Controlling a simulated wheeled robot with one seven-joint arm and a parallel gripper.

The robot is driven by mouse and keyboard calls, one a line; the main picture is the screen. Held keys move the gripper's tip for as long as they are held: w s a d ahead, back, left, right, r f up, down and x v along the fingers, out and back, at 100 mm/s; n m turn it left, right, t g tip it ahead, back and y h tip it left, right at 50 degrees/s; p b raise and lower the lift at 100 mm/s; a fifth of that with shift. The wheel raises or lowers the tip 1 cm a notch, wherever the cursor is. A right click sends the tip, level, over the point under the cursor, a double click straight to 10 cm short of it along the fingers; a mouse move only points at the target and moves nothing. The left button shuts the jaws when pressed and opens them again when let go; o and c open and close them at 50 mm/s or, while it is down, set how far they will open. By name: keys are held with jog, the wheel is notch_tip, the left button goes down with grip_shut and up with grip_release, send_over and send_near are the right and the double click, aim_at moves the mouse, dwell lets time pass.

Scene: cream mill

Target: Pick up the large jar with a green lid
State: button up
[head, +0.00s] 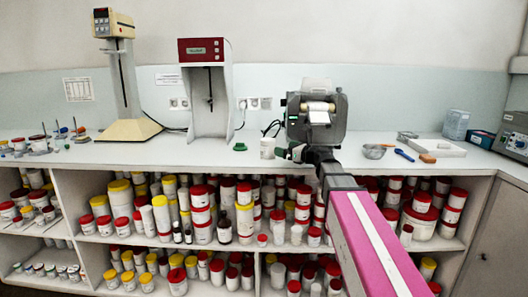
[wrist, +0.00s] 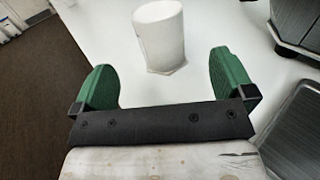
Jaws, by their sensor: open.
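A plain white jar (head: 267,148) stands upright on the white counter. A small green lid-like piece (head: 240,147) lies on the counter just left of it; I see no green lid on the jar itself. In the wrist view the white jar (wrist: 160,38) stands ahead of my gripper (wrist: 166,68), roughly in line with the gap between its green fingers. The fingers are open with nothing between them, and the jar looks apart from them. In the head view my gripper (head: 294,153) is just right of the jar, partly hidden by my arm.
A dark grey label-printer-like machine (head: 317,112) stands close behind and right of my gripper. A red-topped stand (head: 205,85) and a cream stirrer (head: 125,85) are at left. Shelves below hold many jars.

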aim_at(274, 145)
jog(key=x, duration=0.4)
jog(key=shift+w+d, duration=0.1)
jog(key=shift+x, duration=3.05)
jog(key=shift+f, duration=0.15)
jog(key=c, duration=1)
